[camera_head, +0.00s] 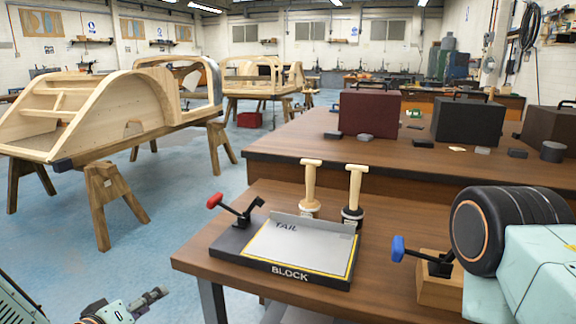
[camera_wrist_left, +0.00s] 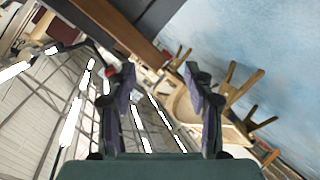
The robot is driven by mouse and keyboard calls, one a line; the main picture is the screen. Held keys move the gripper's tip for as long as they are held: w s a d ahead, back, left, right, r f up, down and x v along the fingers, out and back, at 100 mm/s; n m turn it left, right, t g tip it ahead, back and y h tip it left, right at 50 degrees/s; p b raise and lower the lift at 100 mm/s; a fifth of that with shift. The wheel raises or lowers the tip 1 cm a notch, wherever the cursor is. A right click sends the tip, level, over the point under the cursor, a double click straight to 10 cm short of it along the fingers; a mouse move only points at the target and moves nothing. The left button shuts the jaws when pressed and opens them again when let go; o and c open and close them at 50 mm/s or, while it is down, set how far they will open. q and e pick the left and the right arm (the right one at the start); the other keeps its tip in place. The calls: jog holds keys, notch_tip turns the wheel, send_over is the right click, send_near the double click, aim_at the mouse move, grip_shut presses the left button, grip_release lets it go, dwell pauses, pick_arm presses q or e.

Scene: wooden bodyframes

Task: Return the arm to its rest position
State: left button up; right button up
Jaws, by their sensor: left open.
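My left gripper (camera_head: 152,297) is low in the bottom left corner of the head view, over the blue floor and left of the near table. In the left wrist view its two fingers (camera_wrist_left: 162,85) stand wide apart with nothing between them. The wrist view is strongly tilted, with the ceiling lights, a wooden table edge and the floor beyond the fingers. My right arm's pale green link and dark joint fill the right edge of the head view; its gripper is out of the frame.
The near wooden table (camera_head: 205,262) carries a grey block plate (camera_head: 300,252) with a red-handled clamp (camera_head: 236,208), two wooden-handled tools and a blue-handled clamp (camera_head: 425,257). A wooden bodyframe (camera_head: 85,115) stands on trestles at left. Open floor (camera_head: 185,190) lies between.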

pick_arm(q)
jog(key=s+d+f+m+g+y, duration=0.15)
jog(key=s+f+g, duration=0.25)
jog(key=s+f, duration=0.4)
jog(key=s+d+f+m+g, duration=0.25)
jog(key=s+f, duration=0.25)
jog(key=s, duration=0.4)
jog(key=s+d+f+m+g, duration=0.1)
jog(key=s+f+g, duration=0.1)
jog(key=s, duration=0.7)
jog(key=s+d+f+m+g+y, duration=0.1)
jog(key=s+f+g, duration=0.2)
jog(key=s, duration=0.6)
jog(key=shift+s+d+g, duration=0.15)
jog(key=shift+s+g, duration=0.15)
jog(key=shift+g, duration=0.45)
jog(key=shift+y, duration=0.25)
